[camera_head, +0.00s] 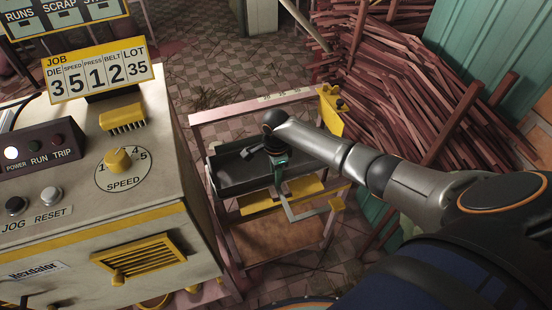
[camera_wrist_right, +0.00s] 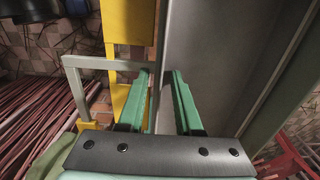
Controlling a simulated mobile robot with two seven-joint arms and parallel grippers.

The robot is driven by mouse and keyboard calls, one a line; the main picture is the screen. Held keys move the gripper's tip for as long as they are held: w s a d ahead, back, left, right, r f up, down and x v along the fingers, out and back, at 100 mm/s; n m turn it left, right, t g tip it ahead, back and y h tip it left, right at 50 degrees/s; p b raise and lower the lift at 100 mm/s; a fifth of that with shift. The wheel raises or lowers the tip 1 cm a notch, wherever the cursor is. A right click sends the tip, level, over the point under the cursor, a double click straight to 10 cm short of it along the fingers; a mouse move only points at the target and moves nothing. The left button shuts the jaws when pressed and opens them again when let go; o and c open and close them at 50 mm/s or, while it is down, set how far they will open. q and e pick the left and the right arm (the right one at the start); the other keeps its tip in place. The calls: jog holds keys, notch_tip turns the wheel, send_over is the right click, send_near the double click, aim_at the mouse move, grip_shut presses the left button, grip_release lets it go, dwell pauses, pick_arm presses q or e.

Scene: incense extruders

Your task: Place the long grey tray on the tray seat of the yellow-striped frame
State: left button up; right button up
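The long grey tray (camera_head: 232,180) is a dark open trough at the near side of the yellow-striped frame (camera_head: 262,106). It looks level; I cannot tell what bears it. The tray's inside (camera_wrist_right: 215,50) fills the upper right there. The arm and gripper hide part of the tray's right end. The tray seat is not clear to see. My left gripper is not in view.
A light grey bent bracket (camera_head: 291,213) sticks out below the gripper; it also shows in the wrist view (camera_wrist_right: 95,62). A control cabinet (camera_head: 60,225) stands close on the left. Piled reddish sticks (camera_head: 400,75) lie at the back right.

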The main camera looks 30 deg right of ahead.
notch_tip(320, 180, up, 12)
jog(key=p, duration=0.2)
jog(key=s+a+f+n, duration=0.1)
jog(key=a+f+n, duration=0.1)
jog(key=s+a+f+n+t, duration=0.1)
jog(key=f, duration=0.2)
jog(key=s+a+f+n+y, duration=0.1)
jog(key=a+f+n, duration=0.1)
jog(key=f, duration=0.1)
jog(key=shift+a+n+t, duration=0.3)
jog(key=s+a+f+n+t+y, duration=0.2)
jog(key=s+a+f+n+t, duration=0.2)
jog(key=s+a+f+n, duration=0.45)
jog(key=s+d+r+n+t, duration=0.1)
jog(key=s+r+n+t, duration=0.2)
jog(key=s+n, duration=0.5)
jog(key=shift+d+r+n+t+h, duration=0.15)
jog(key=shift+r+n+t+h, duration=0.15)
jog(key=shift+r+n+t, duration=0.2)
jog(key=shift+s, duration=0.1)
